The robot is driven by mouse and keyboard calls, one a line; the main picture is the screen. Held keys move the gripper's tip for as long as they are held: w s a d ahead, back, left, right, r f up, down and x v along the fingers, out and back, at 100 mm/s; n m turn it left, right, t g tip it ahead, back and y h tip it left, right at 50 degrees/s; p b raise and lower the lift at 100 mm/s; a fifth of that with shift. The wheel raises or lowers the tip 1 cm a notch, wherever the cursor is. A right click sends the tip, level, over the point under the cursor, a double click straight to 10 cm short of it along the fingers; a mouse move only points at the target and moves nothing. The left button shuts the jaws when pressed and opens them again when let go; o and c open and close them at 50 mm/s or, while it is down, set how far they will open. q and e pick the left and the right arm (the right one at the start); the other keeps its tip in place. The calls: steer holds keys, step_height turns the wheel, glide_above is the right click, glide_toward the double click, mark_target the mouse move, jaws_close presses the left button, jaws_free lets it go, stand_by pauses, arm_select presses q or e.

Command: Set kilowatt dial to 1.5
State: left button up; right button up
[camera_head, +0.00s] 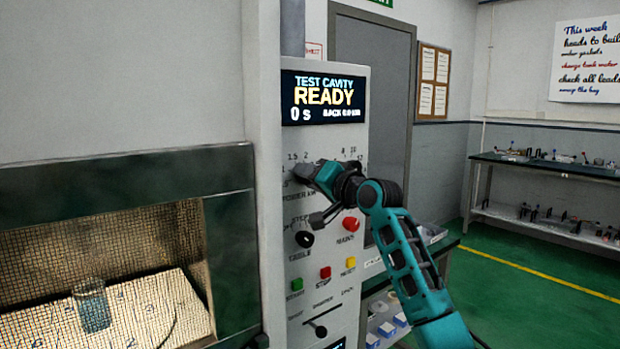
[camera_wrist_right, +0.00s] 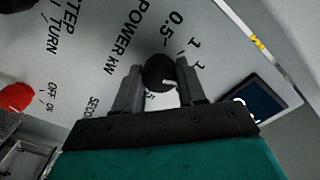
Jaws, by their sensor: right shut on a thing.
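The kilowatt dial (camera_wrist_right: 158,70) is a round black knob on the white panel, beside the printed words "POWER KW" and the marks 0.5 and 1. My right gripper (camera_wrist_right: 160,78) is shut on it, one grey finger on each side. A white mark shows on the knob, but I cannot tell which number it points at. In the head view my right gripper (camera_head: 318,176) is at the panel's upper left, under the printed 1.5 and 2, and hides most of the dial. My left gripper is not in view.
Below are a second black knob (camera_head: 304,239), a red round knob (camera_head: 350,224), and green (camera_head: 297,284), red (camera_head: 325,272) and yellow (camera_head: 351,270) buttons. The display (camera_head: 323,98) above reads READY. A glass (camera_head: 92,305) stands in the cavity at left.

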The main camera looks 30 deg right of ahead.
steer(key=o, duration=1.1)
steer(key=shift+s, duration=0.15)
steer(key=s, duration=0.4)
steer(key=s+b, duration=0.1)
steer(key=s, duration=0.3)
steer(key=s+d+b, duration=0.1)
steer(key=s, duration=0.3)
steer(key=shift+s, duration=0.3)
steer(key=s+a+f+n+g, duration=0.1)
steer(key=a+f, duration=0.2)
steer(key=f, duration=0.7)
steer(key=a+f+n+g, duration=0.2)
steer(key=a+f, duration=0.1)
steer(key=f, duration=0.7)
steer(key=s+a+f+n+g, duration=0.1)
steer(key=a+f, duration=0.2)
steer(key=f, duration=0.7)
steer(key=s+a+f+n+g, duration=0.1)
steer(key=s+a+f+n, duration=0.1)
steer(key=s+a+f, duration=0.2)
steer(key=s+a+f+n+g, duration=0.1)
steer(key=s+a+f+n, duration=0.1)
steer(key=s+a+f, duration=0.3)
steer(key=s+a+f+n+g+y, duration=0.1)
steer(key=s+a+f, duration=0.4)
steer(key=s+f, duration=0.5)
steer(key=shift+a+f+n, duration=0.1)
steer(key=shift+n, duration=0.8)
